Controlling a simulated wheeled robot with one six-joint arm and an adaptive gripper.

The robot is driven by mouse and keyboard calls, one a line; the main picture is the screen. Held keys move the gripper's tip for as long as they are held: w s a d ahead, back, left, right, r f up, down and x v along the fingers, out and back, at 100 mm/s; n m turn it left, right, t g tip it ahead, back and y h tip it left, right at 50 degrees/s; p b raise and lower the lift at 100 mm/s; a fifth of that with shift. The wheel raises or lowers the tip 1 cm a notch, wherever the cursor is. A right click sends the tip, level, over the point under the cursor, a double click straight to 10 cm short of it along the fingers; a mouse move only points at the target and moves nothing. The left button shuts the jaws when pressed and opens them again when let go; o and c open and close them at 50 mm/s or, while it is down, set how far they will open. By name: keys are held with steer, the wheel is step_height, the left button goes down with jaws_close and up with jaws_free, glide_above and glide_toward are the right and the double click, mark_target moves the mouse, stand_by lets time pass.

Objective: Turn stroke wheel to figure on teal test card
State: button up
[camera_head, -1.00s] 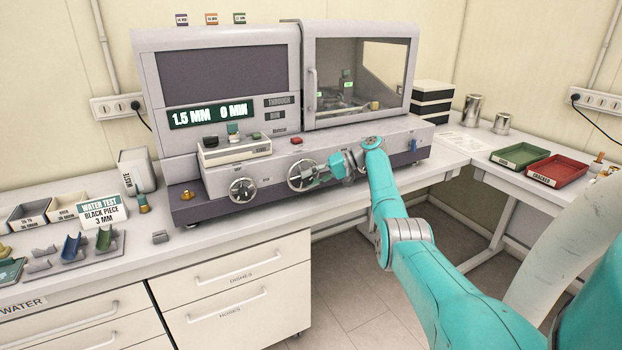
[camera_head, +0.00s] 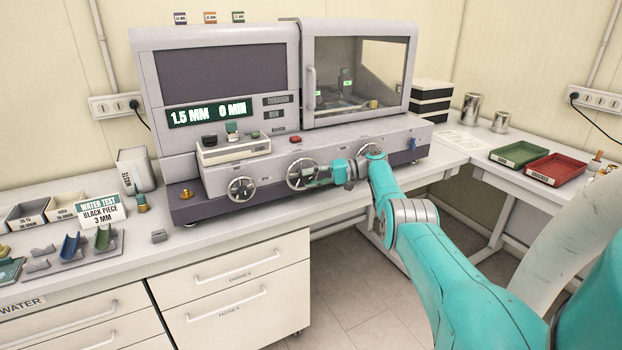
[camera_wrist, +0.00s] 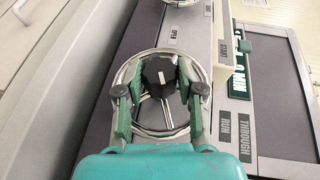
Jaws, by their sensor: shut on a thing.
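The teal-headed test card (camera_head: 99,212) stands at the left of the bench and reads "WATER TEST, BLACK PIECE, 3 MM". The machine's green display (camera_head: 207,114) reads "1.5 MM 0 MIN". My gripper (camera_head: 318,175) is at the middle spoked handwheel (camera_head: 293,176) on the machine's front. In the wrist view my gripper (camera_wrist: 161,88) has its green fingers on either side of the dark hub of this wheel (camera_wrist: 140,128), shut on it. The hub bears a white mark. The wheel's own label is too small to read.
Another handwheel (camera_head: 242,189) is to the left, and a third (camera_head: 370,151) is partly behind my arm. A red button (camera_head: 296,139) sits on the ledge above. Green (camera_head: 519,153) and red (camera_head: 556,169) trays lie on the right bench.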

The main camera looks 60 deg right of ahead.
steer(key=shift+f, duration=0.1)
stand_by(0.7)
steer(key=shift+a, duration=0.1)
steer(key=o, duration=1.1)
steer(key=shift+o, duration=0.2)
steer(key=shift+r, duration=5.1)
